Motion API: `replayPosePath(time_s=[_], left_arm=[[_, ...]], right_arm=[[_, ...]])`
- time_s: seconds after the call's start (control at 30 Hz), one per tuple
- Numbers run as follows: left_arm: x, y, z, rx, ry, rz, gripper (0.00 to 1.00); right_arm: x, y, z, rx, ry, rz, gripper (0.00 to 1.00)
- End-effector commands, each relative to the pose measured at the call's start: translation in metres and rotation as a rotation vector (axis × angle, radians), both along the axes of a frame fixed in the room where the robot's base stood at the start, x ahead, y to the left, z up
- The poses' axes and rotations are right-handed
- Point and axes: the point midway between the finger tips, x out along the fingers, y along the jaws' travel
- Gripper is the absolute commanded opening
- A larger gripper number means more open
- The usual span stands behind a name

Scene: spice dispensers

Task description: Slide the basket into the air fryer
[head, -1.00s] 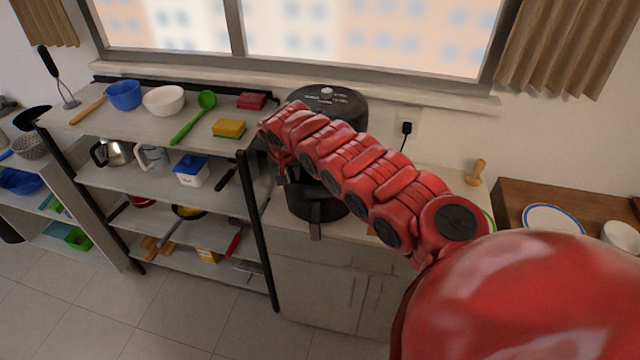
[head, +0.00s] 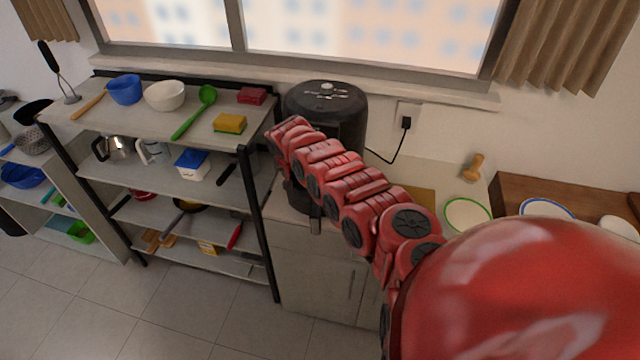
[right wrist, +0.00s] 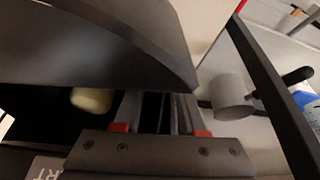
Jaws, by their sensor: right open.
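The black air fryer (head: 325,108) stands on the counter under the window. Its basket (head: 296,198) sticks out at the front, with the handle (head: 316,222) pointing towards me; my right arm hides much of it. In the right wrist view a large dark curved surface (right wrist: 100,45), likely the air fryer body, fills the top left. A pale yellowish item (right wrist: 91,100) shows in the dark space below it. My right gripper (right wrist: 158,102) is open close beneath that surface, with nothing seen between its fingers. In the head view my arm mostly hides it. My left gripper is not in view.
A shelf rack (head: 262,215) with a black post stands close left of the air fryer; a sponge (head: 230,123) lies on top. The post (right wrist: 272,95) and a grey cup-like vessel (right wrist: 230,97) are near my right gripper. A green-rimmed plate (head: 467,214) is on the counter right.

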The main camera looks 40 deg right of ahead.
Motion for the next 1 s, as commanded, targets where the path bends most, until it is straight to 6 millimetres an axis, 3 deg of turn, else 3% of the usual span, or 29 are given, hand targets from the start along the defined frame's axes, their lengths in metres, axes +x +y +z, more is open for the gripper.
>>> replayPosePath(time_s=[0.07, 0.2, 0.3, 1.0], left_arm=[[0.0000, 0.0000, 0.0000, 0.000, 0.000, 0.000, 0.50], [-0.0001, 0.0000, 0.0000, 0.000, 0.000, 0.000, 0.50], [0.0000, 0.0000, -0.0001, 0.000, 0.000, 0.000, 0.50], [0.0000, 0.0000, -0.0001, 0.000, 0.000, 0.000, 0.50]], right_arm=[[0.0000, 0.0000, 0.0001, 0.000, 0.000, 0.000, 0.39], [0.0000, 0.0000, 0.0002, 0.000, 0.000, 0.000, 0.14], [0.0001, 0.0000, 0.0004, 0.000, 0.000, 0.000, 0.00], [0.0002, 0.0009, -0.0001, 0.002, -0.001, 0.000, 0.00]])
